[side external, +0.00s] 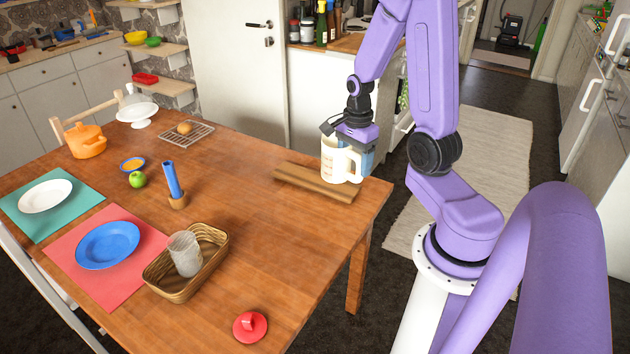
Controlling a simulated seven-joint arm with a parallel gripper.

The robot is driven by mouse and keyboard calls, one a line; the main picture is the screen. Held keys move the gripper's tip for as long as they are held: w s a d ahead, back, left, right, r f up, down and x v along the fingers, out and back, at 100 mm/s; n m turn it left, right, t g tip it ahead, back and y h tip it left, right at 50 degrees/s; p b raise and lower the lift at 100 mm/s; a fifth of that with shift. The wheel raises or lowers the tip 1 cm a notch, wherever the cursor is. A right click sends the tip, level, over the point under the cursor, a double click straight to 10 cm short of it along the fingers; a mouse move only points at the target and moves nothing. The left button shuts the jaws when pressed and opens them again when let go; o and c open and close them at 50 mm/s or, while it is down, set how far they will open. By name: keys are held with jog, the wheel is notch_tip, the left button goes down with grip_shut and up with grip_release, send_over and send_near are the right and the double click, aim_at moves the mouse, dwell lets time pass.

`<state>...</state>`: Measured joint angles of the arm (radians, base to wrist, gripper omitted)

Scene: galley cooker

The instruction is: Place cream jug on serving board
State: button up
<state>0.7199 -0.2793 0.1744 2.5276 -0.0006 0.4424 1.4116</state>
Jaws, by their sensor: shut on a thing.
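The cream jug (336,163) is a cream-white vessel with a handle on its right side and faint markings on its front. It is upright at the right end of the wooden serving board (300,181), near the table's far right edge. My gripper (352,143) is above and behind the jug and shut on it, with the fingers partly hidden by the jug. The jug's base appears over the board's right part. I cannot tell whether it touches the board or hangs just above it.
A wire rack (187,135) with a bun, a candle holder (177,199), a wicker basket (156,277) with a glass, and a red lid (250,326) stand on the table. An orange pot (86,141) and two plates are farther left. The board's left part is bare.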

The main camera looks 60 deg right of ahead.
jog(key=shift+m, duration=0.5)
jog(key=shift+w+d+f, duration=1.55)
jog(key=shift+w+f, duration=0.05)
jog(key=shift+f, duration=0.4)
jog(key=shift+w+d+f, duration=1.55)
jog(key=shift+f, duration=0.5)
jog(key=shift+w+d+f, duration=1.55)
jog(key=shift+w+f, duration=0.05)
jog(key=shift+f, duration=0.4)
jog(key=shift+f, duration=0.1)
jog(key=o, duration=1.3)
jog(key=shift+o, duration=0.2)
